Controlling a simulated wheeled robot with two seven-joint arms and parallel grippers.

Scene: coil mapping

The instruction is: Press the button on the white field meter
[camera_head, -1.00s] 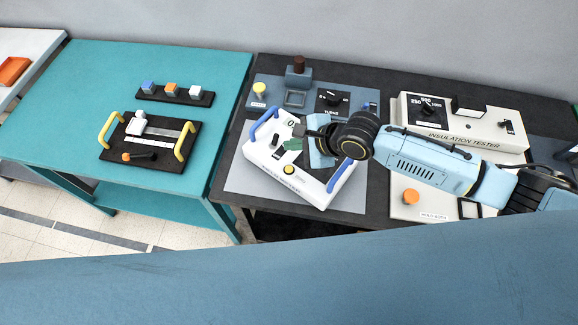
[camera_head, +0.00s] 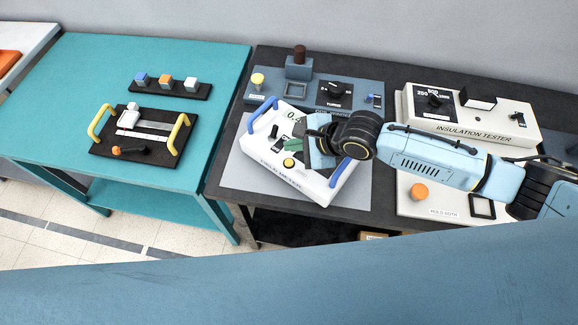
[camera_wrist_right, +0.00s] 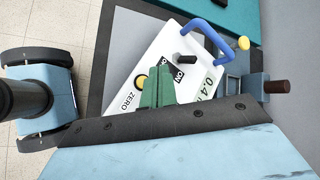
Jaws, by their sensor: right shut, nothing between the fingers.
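The white field meter (camera_head: 317,187) lies at an angle on a grey mat, with a blue handle on each side. Its display reads 0.4, and its round yellow button (camera_head: 289,162) is near the front edge. My right gripper (camera_head: 293,146) is shut and empty, with its green fingertips just above the meter's face, close behind the button. My left gripper is out of view.
An insulation tester (camera_head: 467,132) stands right of the meter, under my right arm. Behind the meter is a blue-grey panel with a yellow button (camera_head: 257,80) and a dark knob. The teal table (camera_head: 70,85) at left carries a black board with yellow handles.

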